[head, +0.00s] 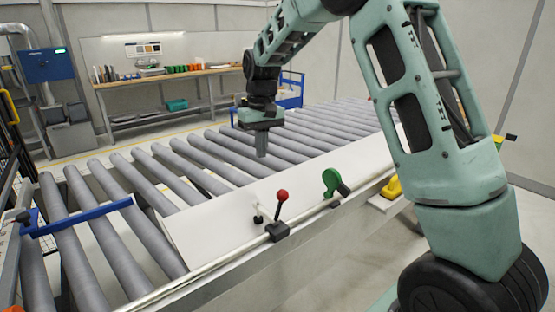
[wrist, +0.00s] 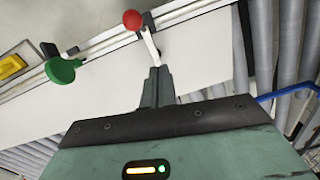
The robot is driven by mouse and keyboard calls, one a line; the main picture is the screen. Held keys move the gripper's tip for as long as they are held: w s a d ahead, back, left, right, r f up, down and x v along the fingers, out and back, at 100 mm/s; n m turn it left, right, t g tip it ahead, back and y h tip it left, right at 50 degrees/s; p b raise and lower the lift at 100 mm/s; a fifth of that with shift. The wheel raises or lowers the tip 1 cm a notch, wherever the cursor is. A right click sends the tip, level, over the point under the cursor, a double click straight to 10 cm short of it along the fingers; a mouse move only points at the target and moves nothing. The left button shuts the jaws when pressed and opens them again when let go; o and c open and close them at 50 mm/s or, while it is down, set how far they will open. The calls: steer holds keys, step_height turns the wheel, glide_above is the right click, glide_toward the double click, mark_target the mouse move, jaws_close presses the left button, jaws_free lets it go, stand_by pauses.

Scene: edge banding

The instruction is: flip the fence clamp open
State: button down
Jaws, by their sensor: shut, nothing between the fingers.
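The fence clamp has a red ball knob (head: 281,196) on a short lever above a black base (head: 278,231) on the fence rail. Its lever stands roughly upright, leaning slightly, and a small black-tipped arm reaches over the white panel (head: 210,225). In the wrist view the red knob (wrist: 132,19) is at the top, beyond the fingertips. My gripper (head: 261,154) is above the rollers and panel, behind the clamp in the head view, and apart from it. In the wrist view its fingers (wrist: 157,72) are together and empty. Whether the arm's tip touches the panel is unclear.
A green round-headed handle (head: 331,182) stands on the rail right of the clamp. A yellow object (head: 392,187) lies farther right. A blue bar (head: 85,217) crosses the rollers at left. A workbench (head: 170,78) stands at the back. The air around the red knob looks clear.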

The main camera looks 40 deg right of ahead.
steer(key=shift+m, duration=0.4)
steer(key=d, duration=0.1)
steer(key=w+d, duration=0.1)
steer(key=d, duration=0.1)
steer(key=d+r, duration=0.1)
steer(key=shift+w+d, duration=0.15)
steer(key=shift+w, duration=0.05)
steer(key=s+a+f+p, duration=0.1)
steer(key=s+f+p, duration=0.3)
steer(key=f, duration=0.6)
steer(key=shift+s+f+p, duration=0.2)
steer(key=shift+f+p, duration=0.15)
steer(key=shift+p, duration=0.75)
steer(key=shift+a, duration=0.1)
steer(key=shift+f, duration=0.1)
